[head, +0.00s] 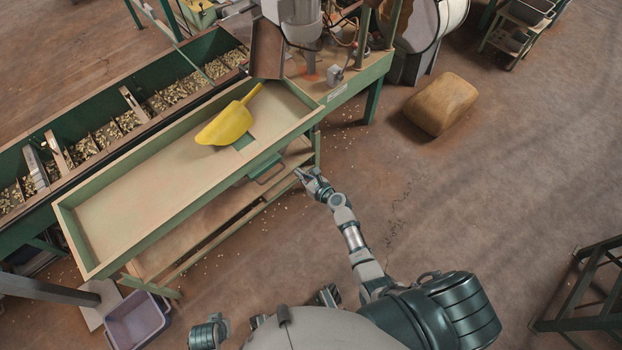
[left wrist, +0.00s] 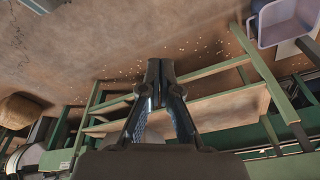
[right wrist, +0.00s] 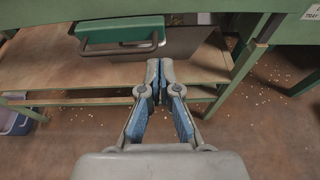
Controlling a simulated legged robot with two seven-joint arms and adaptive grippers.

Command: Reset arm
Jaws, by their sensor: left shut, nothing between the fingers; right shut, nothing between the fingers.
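My right gripper (head: 305,175) is in front of the green-framed table's right end, apart from it, shut and empty. In the right wrist view its fingertips (right wrist: 159,72) meet, with the table's lower shelf (right wrist: 110,72) beyond them. My left gripper (left wrist: 160,75) shows in the left wrist view, shut and empty, with the table's frame and shelf beyond it. In the head view the left gripper cannot be made out. A yellow scoop (head: 227,124) lies on the table top (head: 140,195), away from both grippers.
Green hoppers with nuts (head: 84,148) stand behind the table. A purple bin (head: 137,320) is on the floor at lower left. A brown sack (head: 440,104) lies on the floor at right.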

